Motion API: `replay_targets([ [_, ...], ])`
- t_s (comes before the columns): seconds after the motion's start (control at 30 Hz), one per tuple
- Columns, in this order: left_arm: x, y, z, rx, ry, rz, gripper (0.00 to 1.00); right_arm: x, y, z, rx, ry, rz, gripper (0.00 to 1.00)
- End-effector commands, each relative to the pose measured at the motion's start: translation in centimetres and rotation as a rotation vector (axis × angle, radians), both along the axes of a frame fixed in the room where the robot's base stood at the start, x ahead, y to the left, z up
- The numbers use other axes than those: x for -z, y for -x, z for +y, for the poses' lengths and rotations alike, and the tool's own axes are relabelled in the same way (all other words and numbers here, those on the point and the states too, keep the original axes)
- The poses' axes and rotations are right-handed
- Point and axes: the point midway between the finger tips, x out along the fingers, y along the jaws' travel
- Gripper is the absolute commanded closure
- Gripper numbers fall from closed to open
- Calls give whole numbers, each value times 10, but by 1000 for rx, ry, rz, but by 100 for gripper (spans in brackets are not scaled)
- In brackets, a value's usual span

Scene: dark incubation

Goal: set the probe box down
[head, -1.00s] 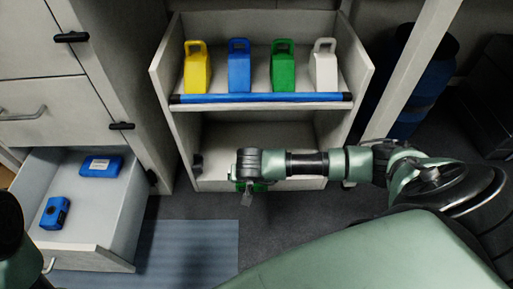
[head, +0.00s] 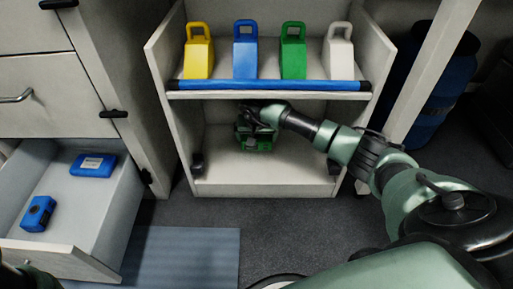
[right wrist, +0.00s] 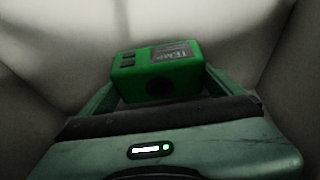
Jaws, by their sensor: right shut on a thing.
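The probe box is a small green box (head: 257,143) inside the lower bay of the white shelf cart (head: 207,188). In the right wrist view the green box (right wrist: 158,72) shows a "TEMP" label and a dark round spot. My right gripper (head: 255,126) is shut on it, with a finger on each side. The box is over the cart's lower shelf (head: 295,172); I cannot tell whether it touches.
Yellow (head: 198,55), blue (head: 245,55), green (head: 292,55) and white (head: 339,55) handled holders stand on the upper shelf, behind a blue front bar (head: 265,86). An open drawer (head: 95,205) at left holds two blue boxes. The lower shelf is otherwise clear.

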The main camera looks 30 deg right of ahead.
Motion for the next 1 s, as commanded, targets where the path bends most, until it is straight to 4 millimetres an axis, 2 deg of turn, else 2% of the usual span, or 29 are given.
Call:
replay_targets([
  [0.33,36,1,0,0,0,-2,64,35,-1,1,-1,-2,-4,69],
  [0.77,37,0,0,0,-1,1,64,36,-1,0,-1,0,-4,69],
  [0.8,36,0,0,-1,-1,2,64,37,-1,0,0,0,-1,0],
  [1.0,36,-1,0,-1,-1,2,64,37,0,0,0,-1,0,0],
])
